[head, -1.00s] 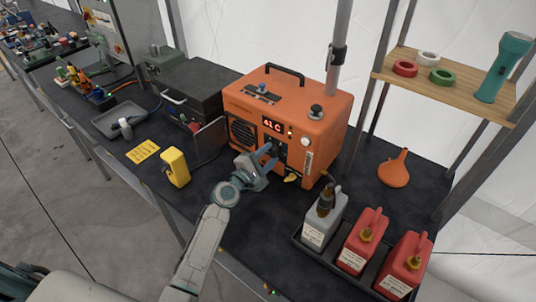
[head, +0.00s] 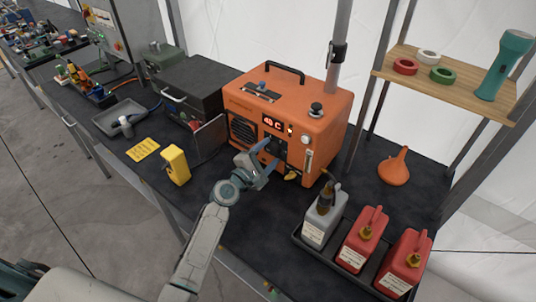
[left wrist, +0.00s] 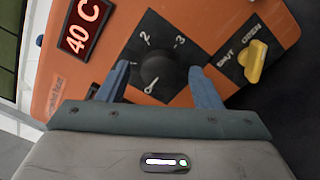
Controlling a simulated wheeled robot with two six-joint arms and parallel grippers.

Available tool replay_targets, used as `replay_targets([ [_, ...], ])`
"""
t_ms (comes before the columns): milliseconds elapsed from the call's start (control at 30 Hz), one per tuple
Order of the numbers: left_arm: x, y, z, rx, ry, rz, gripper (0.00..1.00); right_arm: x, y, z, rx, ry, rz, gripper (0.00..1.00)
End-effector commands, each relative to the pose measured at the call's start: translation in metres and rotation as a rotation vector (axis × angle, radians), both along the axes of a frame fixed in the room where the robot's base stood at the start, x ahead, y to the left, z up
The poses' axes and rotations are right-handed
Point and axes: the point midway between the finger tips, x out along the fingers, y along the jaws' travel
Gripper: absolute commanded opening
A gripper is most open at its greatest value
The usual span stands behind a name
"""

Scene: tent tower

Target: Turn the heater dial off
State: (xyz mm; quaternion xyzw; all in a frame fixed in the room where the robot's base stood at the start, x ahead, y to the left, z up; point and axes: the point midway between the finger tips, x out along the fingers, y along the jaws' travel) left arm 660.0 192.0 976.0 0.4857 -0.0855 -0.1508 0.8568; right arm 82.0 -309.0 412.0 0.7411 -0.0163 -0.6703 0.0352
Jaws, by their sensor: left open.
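The orange heater (head: 318,127) stands on the dark bench, with a red display reading 40 C. Its black round dial (left wrist: 157,70) sits on a dark plate marked with 2 and 3 in the left wrist view. A pale mark shows below the knob; I cannot tell for certain which setting the dial points to. My left gripper (head: 262,158) is open at the heater's front. Its blue fingers (left wrist: 162,82) stand on either side of the dial, with gaps visible between them and the knob. My right gripper is not in view.
A yellow valve handle (left wrist: 256,61) marked SHUT and OPEN is close to the right finger. A grey jug (head: 321,221) and red cans (head: 360,242) stand in a tray to the right. A yellow block-like object (head: 175,166) stands left of my arm.

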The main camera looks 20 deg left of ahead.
Motion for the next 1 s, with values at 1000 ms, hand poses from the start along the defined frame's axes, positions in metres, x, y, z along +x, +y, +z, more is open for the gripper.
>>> replay_targets([
  [1000, -0.1, 0.036, -0.001, 0.0, 0.002, 0.0, 0.59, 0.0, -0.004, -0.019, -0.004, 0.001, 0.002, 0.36],
])
